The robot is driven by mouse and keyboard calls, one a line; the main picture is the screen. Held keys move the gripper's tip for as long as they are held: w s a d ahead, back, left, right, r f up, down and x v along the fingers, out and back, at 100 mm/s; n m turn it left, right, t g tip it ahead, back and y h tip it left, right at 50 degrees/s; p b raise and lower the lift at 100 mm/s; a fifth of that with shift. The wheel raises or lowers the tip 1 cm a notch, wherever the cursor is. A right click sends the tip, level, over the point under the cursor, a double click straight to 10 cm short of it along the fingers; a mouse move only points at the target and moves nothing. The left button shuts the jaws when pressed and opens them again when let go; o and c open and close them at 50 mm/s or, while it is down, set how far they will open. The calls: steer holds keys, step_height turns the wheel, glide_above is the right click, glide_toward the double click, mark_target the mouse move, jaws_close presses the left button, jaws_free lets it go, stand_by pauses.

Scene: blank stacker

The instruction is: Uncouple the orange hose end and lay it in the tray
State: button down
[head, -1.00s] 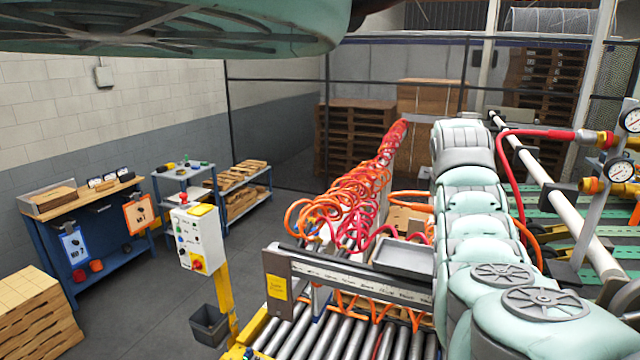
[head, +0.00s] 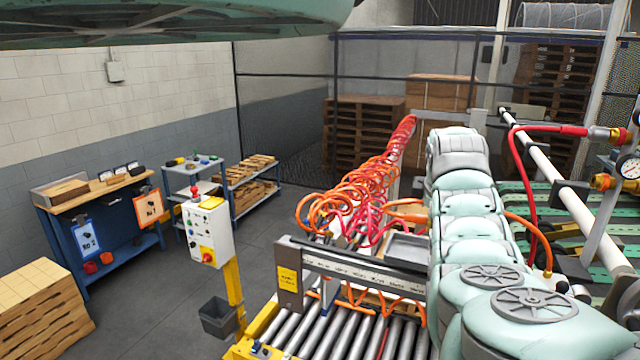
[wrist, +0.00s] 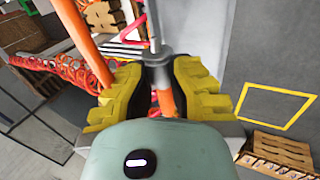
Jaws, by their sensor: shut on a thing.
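In the wrist view my gripper (wrist: 158,75), with its yellow and black fingers, is shut around a grey metal coupling piece. Orange hose (wrist: 166,103) shows just below it between the fingers, so I take it as the orange hose end. In the head view an orange hose (head: 533,232) comes out from behind my arm and bends down to a brass-coloured tip. My gripper cannot be made out there. The shallow grey tray (head: 408,248) is left of my arm, beyond the roller conveyor, and partly hidden by my arm. Its visible inside looks empty.
A red hose (head: 545,129) runs to a brass fitting by the gauge (head: 629,168) at the right. A lower brass fitting (head: 603,182) shows no hose on it. Coiled hoses (head: 370,185) hang behind the conveyor (head: 330,335). A control box (head: 206,232) stands left.

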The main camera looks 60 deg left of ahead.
glide_above(429, 261)
steer(key=shift+f, duration=2.3)
steer(key=shift+w+f+b, duration=0.1)
steer(key=shift+f+b, duration=1.4)
steer(key=shift+b, duration=0.15)
steer(key=c, duration=0.8)
jaws_free()
steer(key=shift+r, duration=0.15)
steer(key=shift+r, duration=4.45)
